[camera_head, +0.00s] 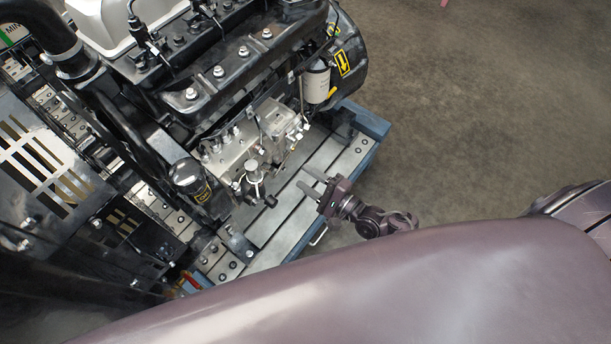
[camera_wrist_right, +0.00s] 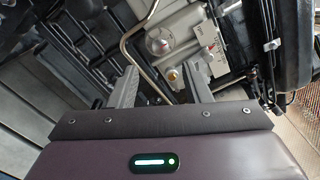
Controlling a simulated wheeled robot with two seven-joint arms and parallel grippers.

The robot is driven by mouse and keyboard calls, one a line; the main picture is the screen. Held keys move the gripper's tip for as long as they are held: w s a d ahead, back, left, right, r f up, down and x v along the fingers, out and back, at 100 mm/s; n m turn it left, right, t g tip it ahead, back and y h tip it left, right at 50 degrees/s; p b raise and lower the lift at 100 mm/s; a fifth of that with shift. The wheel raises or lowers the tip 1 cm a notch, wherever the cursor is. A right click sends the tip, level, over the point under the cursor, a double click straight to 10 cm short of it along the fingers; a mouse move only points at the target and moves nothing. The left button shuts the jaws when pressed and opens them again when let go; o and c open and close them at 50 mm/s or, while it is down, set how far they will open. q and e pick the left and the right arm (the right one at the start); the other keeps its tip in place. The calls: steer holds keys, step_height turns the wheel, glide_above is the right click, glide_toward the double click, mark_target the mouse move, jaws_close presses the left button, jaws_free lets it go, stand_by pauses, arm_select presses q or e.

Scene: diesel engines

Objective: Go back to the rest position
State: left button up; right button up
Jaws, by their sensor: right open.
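My right gripper (camera_head: 314,187) is in the head view, near the middle, over the edge of the engine's base frame. Its two fingers are apart with nothing between them. The right wrist view shows the same gripper (camera_wrist_right: 160,82), open and empty, with the diesel engine (camera_wrist_right: 185,30) beyond its fingertips. In the head view the diesel engine (camera_head: 215,85) stands to the left of the gripper, and a gap shows between the fingertips and the engine's pump side. My left gripper is not in view.
The blue-edged base frame (camera_head: 372,125) runs under the engine. A white cylindrical filter (camera_head: 316,82) and a black filter (camera_head: 190,180) stick out from the engine. A black slotted guard (camera_head: 40,165) stands at the left. Bare floor (camera_head: 470,110) is clear at the upper right.

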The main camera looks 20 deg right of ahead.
stand_by(0.3)
steer(key=s+f+n+g+h+b, duration=0.1)
steer(key=s+f+n+g+h, duration=0.25)
steer(key=f, duration=0.75)
steer(key=s+f+n+g+h+b, duration=0.1)
steer(key=s+f+n+g, duration=0.2)
steer(key=s+f+n, duration=0.55)
steer(key=s+d+f+n+g+h, duration=0.2)
steer(key=s+d+f+n+g, duration=0.1)
steer(key=s+f, duration=0.5)
steer(key=s+d+f+n+g+h+b, duration=0.1)
steer(key=s+d+f+n+g+h, duration=0.2)
steer(key=s+f, duration=0.5)
steer(key=s+d+g, duration=0.1)
steer(key=s+d, duration=0.1)
steer(key=s, duration=0.3)
steer(key=shift+d+f+n, duration=0.25)
steer(key=shift+f+n, duration=0.1)
steer(key=shift+n, duration=0.05)
steer(key=shift+s+g+h, duration=0.1)
steer(key=shift+g+h, duration=0.15)
